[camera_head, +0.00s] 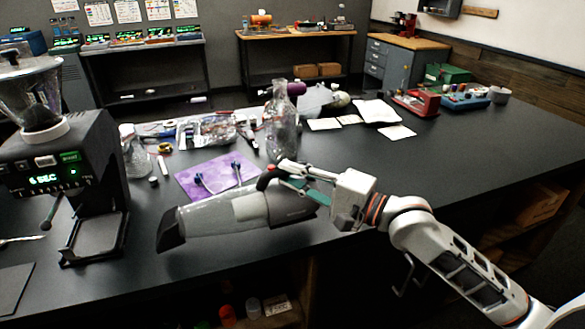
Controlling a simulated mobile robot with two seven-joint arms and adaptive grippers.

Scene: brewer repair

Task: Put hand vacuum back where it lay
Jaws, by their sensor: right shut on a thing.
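The hand vacuum (236,215) is grey with a clear nose and a dark tip pointing left. It is over the front edge of the dark workbench (400,165). My right gripper (300,180) comes in from the right and is shut on the vacuum's handle near its rear end. I cannot tell whether the vacuum touches the bench top or hangs just above it. My left gripper is not in view.
A coffee brewer (70,180) with a lit display stands at the left. A purple mat (212,171) with small tools lies behind the vacuum. A glass bottle (281,128) stands close behind my gripper. White papers (377,111) lie farther back. The bench's right part is clear.

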